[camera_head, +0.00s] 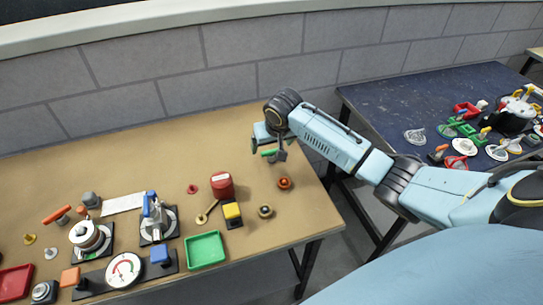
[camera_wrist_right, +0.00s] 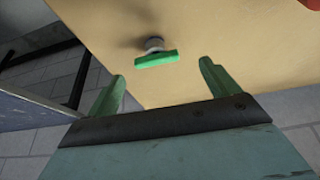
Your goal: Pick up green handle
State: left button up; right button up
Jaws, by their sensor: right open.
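The green handle (camera_head: 269,152) is a small bar on a grey round base near the right back part of the tan table. In the right wrist view the green handle (camera_wrist_right: 155,60) lies ahead of the fingers, roughly between their tips. My right gripper (camera_head: 267,150) is over it, and its fingers partly surround it in the head view. In the wrist view the right gripper (camera_wrist_right: 162,72) has its two green fingers wide apart with nothing between them. I cannot tell the exact height gap to the handle. My left gripper is not in view.
A red cylinder (camera_head: 222,185), a yellow-topped block (camera_head: 232,212), a red knob (camera_head: 284,183) and a green tray (camera_head: 205,250) are nearby on the tan table (camera_head: 290,220). A grey wall (camera_head: 240,45) stands behind. A dark blue table (camera_head: 400,100) with clutter is at right.

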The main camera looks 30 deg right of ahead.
aim_at(272, 151)
jog(key=x, duration=0.2)
jog(key=b+x, duration=0.1)
jog(key=x, duration=0.3)
jog(key=shift+d+r, duration=0.1)
jog(key=shift+d, duration=0.2)
jog(key=shift+c, duration=0.5)
jog(key=c, duration=1)
jog(key=shift+r, duration=0.1)
